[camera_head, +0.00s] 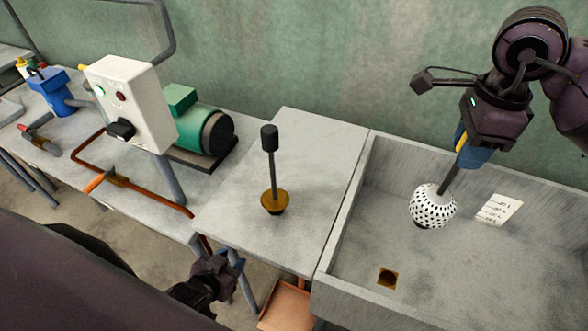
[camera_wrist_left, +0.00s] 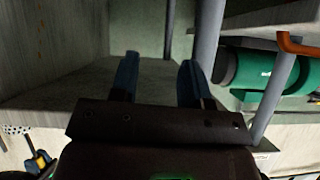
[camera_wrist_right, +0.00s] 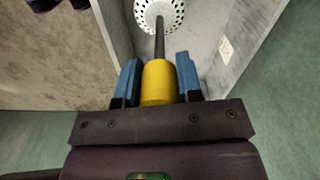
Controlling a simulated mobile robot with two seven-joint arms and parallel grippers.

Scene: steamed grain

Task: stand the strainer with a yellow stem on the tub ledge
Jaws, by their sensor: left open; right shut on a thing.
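The strainer (camera_head: 433,207) has a white perforated round head, a dark stem and a yellow grip. My right gripper (camera_head: 473,157) is shut on the yellow part (camera_wrist_right: 158,84), between its blue fingers. The strainer hangs tilted, head down, over the inside of the grey tub (camera_head: 342,232). Whether its head touches anything is unclear. A flat grey ledge (camera_head: 235,222) adjoins the tub on the left. My left gripper (camera_head: 236,268) is open and empty, low in front of the ledge; its spread fingers show in the left wrist view (camera_wrist_left: 158,70).
A dark-stemmed tool (camera_head: 270,165) with an amber disc base stands on the ledge. A white control box (camera_head: 130,95), green motor (camera_head: 195,125), copper pipe (camera_head: 150,193) and blue container (camera_head: 58,92) occupy the left bench. The ledge's front and right portions are clear.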

